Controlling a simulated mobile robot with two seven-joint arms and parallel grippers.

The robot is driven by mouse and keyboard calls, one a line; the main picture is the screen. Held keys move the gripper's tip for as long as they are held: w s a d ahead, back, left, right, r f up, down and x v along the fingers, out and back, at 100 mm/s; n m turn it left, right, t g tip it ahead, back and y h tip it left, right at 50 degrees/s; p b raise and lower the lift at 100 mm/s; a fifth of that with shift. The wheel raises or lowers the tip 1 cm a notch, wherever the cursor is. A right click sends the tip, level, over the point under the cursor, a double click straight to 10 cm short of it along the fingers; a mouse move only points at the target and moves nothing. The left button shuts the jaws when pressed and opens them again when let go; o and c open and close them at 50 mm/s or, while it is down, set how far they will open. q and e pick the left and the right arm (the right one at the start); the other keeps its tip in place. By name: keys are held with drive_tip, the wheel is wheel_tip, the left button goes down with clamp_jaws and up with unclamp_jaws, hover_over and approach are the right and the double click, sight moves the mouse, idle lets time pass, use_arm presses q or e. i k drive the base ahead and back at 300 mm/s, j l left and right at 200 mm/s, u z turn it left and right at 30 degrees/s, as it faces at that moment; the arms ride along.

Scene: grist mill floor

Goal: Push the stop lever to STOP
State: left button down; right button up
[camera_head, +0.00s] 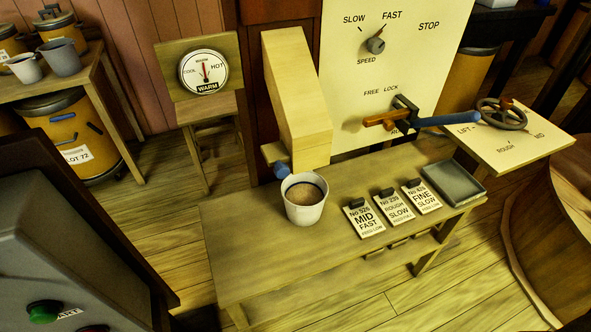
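A cream panel (362,88) stands at the back with the word STOP printed at its upper right. Under the words FREE LOCK, a lever with a long blue grip (447,119) sticks out to the right from a dark bracket (404,112). An orange-brown piece (380,121) sticks out to the left of that bracket. No lever shows right beside the word STOP, so I cannot tell for sure that the blue-gripped one is the stop lever. Neither of my grippers is in view.
A speed knob (375,45) sits on the panel. A handwheel (503,113) is close to the blue grip's right end. The bench (262,258) below holds a filled cup (304,205), three cards (394,206) and a grey tray (481,198). A green button (44,310) is at lower left.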

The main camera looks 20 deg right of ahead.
sight(472, 116)
drive_tip(key=z, duration=1.65)
drive_tip(key=i+l, duration=0.25)
drive_tip(key=l, duration=0.15)
